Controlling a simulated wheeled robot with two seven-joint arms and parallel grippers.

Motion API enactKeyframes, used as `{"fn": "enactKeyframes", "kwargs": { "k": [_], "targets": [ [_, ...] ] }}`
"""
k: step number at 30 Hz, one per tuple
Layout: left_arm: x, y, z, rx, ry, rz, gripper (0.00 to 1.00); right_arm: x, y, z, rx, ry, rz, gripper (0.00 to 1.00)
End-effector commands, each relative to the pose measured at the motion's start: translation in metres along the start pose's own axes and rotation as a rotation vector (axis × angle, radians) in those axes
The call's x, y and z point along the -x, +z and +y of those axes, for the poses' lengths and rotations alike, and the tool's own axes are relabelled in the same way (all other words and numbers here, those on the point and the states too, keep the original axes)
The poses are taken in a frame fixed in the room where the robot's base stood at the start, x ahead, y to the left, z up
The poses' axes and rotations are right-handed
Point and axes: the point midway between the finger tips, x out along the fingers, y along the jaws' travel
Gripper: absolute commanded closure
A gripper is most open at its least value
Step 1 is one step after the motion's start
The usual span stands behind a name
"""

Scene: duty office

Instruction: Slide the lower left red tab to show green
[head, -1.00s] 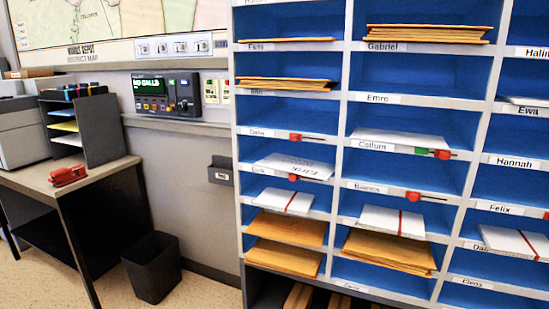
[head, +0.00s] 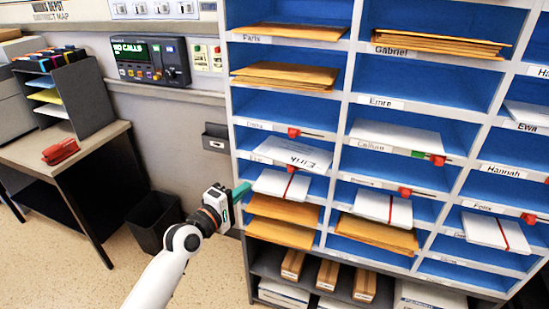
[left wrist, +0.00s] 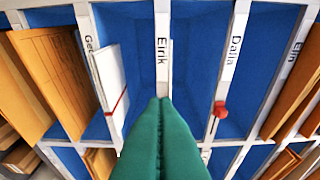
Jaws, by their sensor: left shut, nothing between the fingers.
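The lower left red tab (head: 291,168) sits on the shelf edge labelled Eirik, on the left of the pigeonhole rack (head: 235,110). No green shows beside it. My left gripper (head: 246,187) has green fingers, shut and empty, at the rack's left side, left of and a little below that tab. In the left wrist view the fingers (left wrist: 161,100) point at the Eirik label strip (left wrist: 162,50) and cover part of it; that strip's tab is not visible there. The Dalla strip's red tab (left wrist: 221,109) is to their right. My right gripper is not in view.
Another red tab (head: 293,132) is one row above. The Callum tab (head: 438,160) has a green patch (head: 418,154) on its left. White mail (head: 281,185) and brown envelopes (head: 283,211) lie in nearby slots. A wall holder (head: 215,137) and black bin (head: 155,222) are to the left.

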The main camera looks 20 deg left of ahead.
Motion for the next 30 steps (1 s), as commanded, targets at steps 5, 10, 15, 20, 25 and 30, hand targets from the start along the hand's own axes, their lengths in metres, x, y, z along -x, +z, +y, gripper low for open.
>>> {"fn": "enactKeyframes", "kwargs": {
  "k": [5, 10, 15, 20, 25, 30],
  "targets": [
    [-0.002, 0.003, -0.004, 0.019, -0.004, -0.003, 1.00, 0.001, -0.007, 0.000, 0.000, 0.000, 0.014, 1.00],
    [-0.001, 0.003, -0.003, 0.018, -0.004, -0.003, 1.00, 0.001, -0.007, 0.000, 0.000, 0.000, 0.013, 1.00],
    [-0.006, 0.003, -0.004, 0.017, -0.004, -0.003, 1.00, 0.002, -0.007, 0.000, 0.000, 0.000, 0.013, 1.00],
    [-0.028, 0.003, -0.005, 0.018, -0.006, -0.003, 1.00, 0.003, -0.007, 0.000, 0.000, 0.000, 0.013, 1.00],
    [-0.065, 0.003, -0.005, 0.017, -0.005, -0.002, 1.00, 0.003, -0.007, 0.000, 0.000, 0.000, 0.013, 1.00],
    [-0.099, 0.003, -0.004, 0.017, -0.005, -0.003, 1.00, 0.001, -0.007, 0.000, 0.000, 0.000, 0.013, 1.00]
  ]
}}
